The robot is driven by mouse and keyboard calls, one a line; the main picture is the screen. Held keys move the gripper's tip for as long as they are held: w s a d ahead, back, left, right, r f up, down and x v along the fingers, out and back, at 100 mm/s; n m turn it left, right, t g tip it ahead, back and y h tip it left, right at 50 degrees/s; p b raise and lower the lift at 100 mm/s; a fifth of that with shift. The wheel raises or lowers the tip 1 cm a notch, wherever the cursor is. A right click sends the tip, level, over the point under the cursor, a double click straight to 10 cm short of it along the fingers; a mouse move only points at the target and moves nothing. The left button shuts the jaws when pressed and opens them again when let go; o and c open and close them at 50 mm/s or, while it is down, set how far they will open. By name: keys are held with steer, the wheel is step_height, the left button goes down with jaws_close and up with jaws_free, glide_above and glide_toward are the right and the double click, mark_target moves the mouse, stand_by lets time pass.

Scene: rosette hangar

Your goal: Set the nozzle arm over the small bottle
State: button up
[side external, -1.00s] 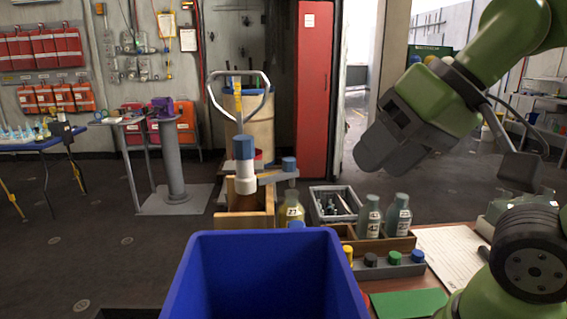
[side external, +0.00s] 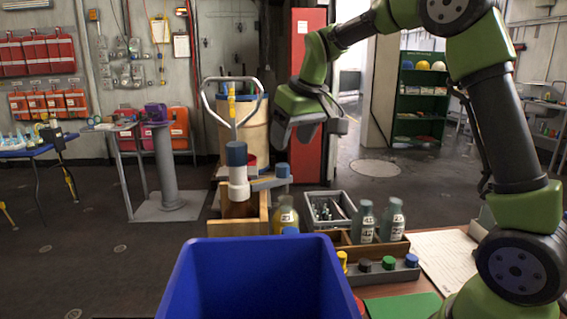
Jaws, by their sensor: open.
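The nozzle arm (side external: 263,184) appears to be the grey bar running right from a blue-capped white post (side external: 238,172), with a blue knob (side external: 282,170) at its outer end. The small bottle (side external: 285,216), yellowish with a dark cap, stands in front of and below that end, partly hidden by the blue bin. I cannot tell whether the bar's end is directly over it. My gripper (side external: 299,137) is open, tilted downward, above the nozzle arm and apart from it; its finger detail is hard to see.
A blue bin (side external: 255,245) fills the near foreground. Two grey-green bottles (side external: 363,222) stand in a wooden tray right of the small bottle. A grey box of small parts (side external: 328,208) lies behind them. Capped pieces (side external: 388,263) and a green mat (side external: 405,306) lie nearer.

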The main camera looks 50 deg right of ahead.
mark_target(283, 165)
steer(key=x, duration=0.7)
steer(key=shift+r, duration=0.1)
jaws_close()
